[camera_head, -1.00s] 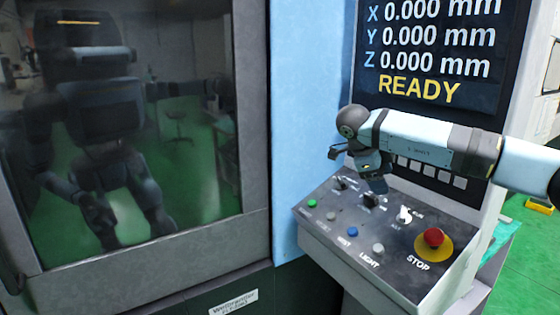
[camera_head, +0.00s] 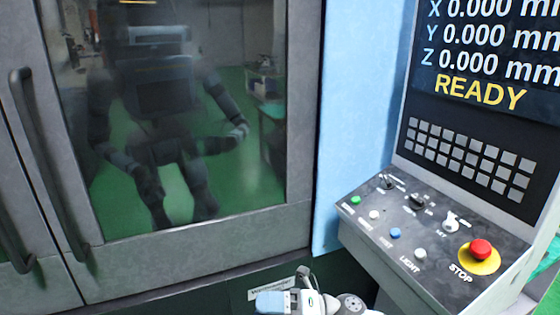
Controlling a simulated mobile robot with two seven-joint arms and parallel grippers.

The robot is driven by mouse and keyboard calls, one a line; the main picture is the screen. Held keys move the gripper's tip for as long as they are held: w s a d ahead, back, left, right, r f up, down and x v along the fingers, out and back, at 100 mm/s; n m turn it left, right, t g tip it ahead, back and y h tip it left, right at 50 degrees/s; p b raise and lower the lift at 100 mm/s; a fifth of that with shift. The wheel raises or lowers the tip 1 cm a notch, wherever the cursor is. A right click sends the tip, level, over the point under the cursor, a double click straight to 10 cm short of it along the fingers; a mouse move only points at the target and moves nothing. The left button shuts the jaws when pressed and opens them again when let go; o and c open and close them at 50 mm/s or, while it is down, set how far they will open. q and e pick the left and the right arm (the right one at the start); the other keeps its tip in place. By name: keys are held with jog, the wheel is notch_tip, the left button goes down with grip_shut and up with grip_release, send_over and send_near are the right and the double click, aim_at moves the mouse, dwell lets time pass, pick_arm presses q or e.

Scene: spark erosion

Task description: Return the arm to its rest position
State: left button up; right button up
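My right arm shows only at the bottom edge. Its gripper (camera_head: 272,301), pale blue and white, points left in front of the machine's lower front, below and left of the control panel (camera_head: 350,225). It is clear of the panel. Its fingers are too small and partly cut off, so I cannot tell whether they are open. I see nothing held in it. My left gripper is not in view, and no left arm shows directly.
The panel carries a red stop button (camera_head: 481,250), coloured push buttons and switches. A keypad (camera_head: 470,158) and a screen (camera_head: 495,60) reading READY stand above. The machine door's window (camera_head: 180,130) reflects my body. Door handles (camera_head: 50,165) stick out at the left.

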jog(key=s+d+f+m+t+h+p, duration=0.1)
jog(key=d+f+m+t+h, duration=0.35)
jog(key=m+t, duration=0.6)
jog(key=s+d+f+m+t+h+p, duration=0.1)
jog(key=d+f+m+t+h, duration=0.2)
jog(key=d+m+t, duration=0.75)
jog(key=s+d+f+m+g+h, duration=0.3)
jog(key=s+f+m+g+h, duration=0.1)
jog(key=s+f+m, duration=0.3)
jog(key=s+d+f+m+g+h+p, duration=0.1)
jog(key=s+d+f+m+g+h, duration=0.3)
jog(key=s+f+m, duration=0.4)
jog(key=shift+d+g+h, duration=0.15)
jog(key=shift+g+h, duration=0.4)
jog(key=shift+g, duration=0.05)
jog(key=shift+s, duration=0.1)
jog(key=shift+c, duration=1.2)
